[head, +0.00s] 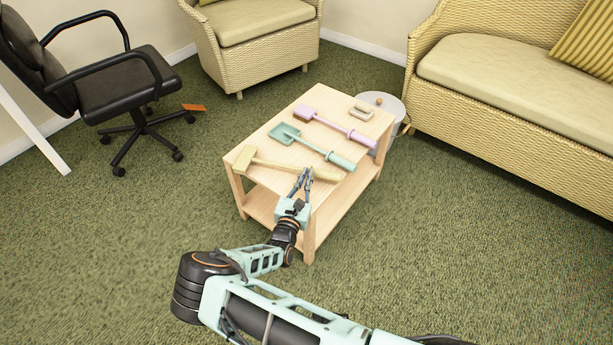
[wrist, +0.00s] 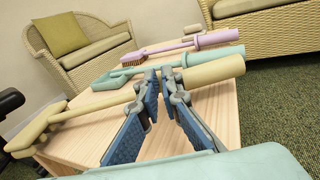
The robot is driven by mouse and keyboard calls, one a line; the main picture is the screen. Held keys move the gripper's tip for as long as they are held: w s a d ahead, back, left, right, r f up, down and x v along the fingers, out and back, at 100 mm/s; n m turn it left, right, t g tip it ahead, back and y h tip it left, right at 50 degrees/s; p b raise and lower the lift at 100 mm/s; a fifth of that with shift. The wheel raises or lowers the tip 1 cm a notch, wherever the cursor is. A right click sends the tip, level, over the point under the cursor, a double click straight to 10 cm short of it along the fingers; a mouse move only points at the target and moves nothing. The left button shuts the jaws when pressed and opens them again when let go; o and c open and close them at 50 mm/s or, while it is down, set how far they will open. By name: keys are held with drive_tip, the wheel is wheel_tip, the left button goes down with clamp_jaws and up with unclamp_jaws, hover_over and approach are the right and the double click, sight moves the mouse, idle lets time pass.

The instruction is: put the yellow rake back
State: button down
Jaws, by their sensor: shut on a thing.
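The yellow rake (head: 280,166) lies across the near side of the small wooden table (head: 247,185), its head (head: 243,160) to the left and its thick handle to the right. It also shows in the wrist view (wrist: 97,107), with the thick grip (wrist: 215,70) right of my fingers. My gripper (head: 304,176) reaches in from the front edge and is shut on the rake's shaft, near the grip. In the wrist view my gripper (wrist: 165,78) hides part of the shaft. I cannot tell whether the rake touches the tabletop or sits slightly above it.
A green shovel (head: 312,145) lies just behind the rake, and a lilac brush (head: 335,124) lies beyond it. A small beige item (head: 362,110) is at the table's back corner. A grey round container (head: 392,106) stands behind. An office chair (head: 115,85), armchair and sofa surround open carpet.

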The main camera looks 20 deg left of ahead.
drive_tip(key=shift+f, duration=0.35)
drive_tip(key=c, duration=2)
unclamp_jaws()
drive_tip(key=shift+c, duration=0.2)
